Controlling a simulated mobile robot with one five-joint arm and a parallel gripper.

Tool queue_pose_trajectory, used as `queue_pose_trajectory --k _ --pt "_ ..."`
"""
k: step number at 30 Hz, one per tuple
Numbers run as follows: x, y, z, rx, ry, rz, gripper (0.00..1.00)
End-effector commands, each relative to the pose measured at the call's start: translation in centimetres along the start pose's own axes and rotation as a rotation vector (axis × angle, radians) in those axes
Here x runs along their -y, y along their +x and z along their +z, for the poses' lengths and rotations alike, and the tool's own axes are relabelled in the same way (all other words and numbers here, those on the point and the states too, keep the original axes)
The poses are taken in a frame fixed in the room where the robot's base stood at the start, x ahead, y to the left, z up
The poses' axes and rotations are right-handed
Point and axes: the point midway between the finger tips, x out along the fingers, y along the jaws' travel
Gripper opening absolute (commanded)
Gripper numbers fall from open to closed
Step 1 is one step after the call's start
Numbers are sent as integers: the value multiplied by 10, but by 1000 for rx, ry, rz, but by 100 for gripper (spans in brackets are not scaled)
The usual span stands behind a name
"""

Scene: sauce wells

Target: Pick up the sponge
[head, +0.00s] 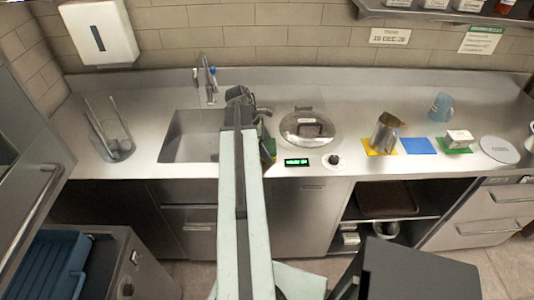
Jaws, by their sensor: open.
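My gripper (258,108) is at the far end of my arm, over the right side of the sink area and farther back than the sponge. Its jaws are small and dark here, open, with nothing seen between them.
The sink (188,138) with its tap (208,85) lies left of my arm. A lidded round well (308,128) is to the right. A metal pitcher (383,135), blue mat (419,146), white block (460,138) and blue cup (441,106) stand farther right. A clear holder (112,140) is far left.

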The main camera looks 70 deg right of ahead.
Motion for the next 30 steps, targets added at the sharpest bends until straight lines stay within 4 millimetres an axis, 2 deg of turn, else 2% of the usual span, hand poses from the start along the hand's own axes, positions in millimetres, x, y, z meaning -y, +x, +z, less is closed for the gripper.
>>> queue_pose_trajectory --k 1,3,6,13,17,20,30 --pt "0 -1 0 0 0 0 92" --pt "0 -1 0 0 0 0 72" --pt "0 -1 0 0 -1 0 48" --pt "0 -2 0 0 -1 0 48" --pt "0 -10 3 0 -1 0 48" --pt "0 -24 9 0 -1 0 48" --pt "0 -89 35 0 -2 1 48"
